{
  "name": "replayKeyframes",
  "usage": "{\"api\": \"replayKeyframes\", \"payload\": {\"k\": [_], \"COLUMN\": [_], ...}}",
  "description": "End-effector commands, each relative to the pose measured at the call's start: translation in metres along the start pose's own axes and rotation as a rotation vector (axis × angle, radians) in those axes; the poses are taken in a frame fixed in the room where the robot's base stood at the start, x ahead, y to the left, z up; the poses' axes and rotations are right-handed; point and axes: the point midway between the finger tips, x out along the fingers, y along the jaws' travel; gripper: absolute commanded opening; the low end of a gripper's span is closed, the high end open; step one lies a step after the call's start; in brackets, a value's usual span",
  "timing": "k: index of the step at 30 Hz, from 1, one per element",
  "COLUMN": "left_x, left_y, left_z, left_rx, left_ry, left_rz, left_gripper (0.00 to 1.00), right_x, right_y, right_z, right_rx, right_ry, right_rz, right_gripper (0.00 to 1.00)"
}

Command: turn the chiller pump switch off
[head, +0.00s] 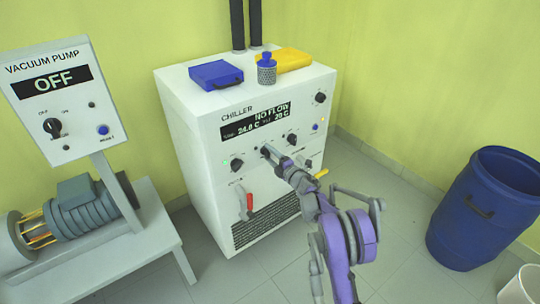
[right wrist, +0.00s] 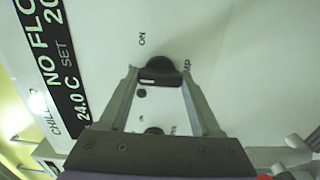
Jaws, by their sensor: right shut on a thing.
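The white chiller (head: 205,130) stands against the wall in the head view. Its display (head: 255,121) reads NO FLOW. My right gripper (head: 270,153) reaches its front panel at a black knob (head: 264,151) below the display. In the right wrist view the fingers of my right gripper (right wrist: 160,76) are on either side of the black knob (right wrist: 160,68), shut on it. Print beside the knob reads ON, and a partly hidden word ends in MP. The knob's pale mark shows between the fingers. My left gripper is not in view.
Other black knobs (head: 237,165) sit on the same panel, close to the gripper. A red-handled valve (head: 250,202) is below. A blue case (head: 216,75), a small bottle (head: 267,70) and a yellow item (head: 290,59) lie on top. A blue drum (head: 480,215) stands at right.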

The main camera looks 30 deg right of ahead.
Motion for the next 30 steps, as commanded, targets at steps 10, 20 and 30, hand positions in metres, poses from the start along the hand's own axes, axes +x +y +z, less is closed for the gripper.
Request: {"api": "replayKeyframes", "payload": {"k": [10,20,30], "left_x": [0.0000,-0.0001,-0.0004], "left_y": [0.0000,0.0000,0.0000], "left_z": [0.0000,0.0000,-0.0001], "left_rx": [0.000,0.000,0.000], "left_ry": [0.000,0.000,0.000], "left_rz": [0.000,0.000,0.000], "left_gripper": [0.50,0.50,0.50], "right_x": [-0.0004,-0.0003,-0.0016], "right_y": [-0.0003,-0.0002,0.0001], "right_z": [0.0007,0.0007,0.0004], "right_rx": [-0.024,-0.023,-0.021], "right_ry": [-0.001,-0.001,-0.001], "right_rz": [-0.001,-0.001,0.000], "right_gripper": [0.09,0.90,0.95]}}
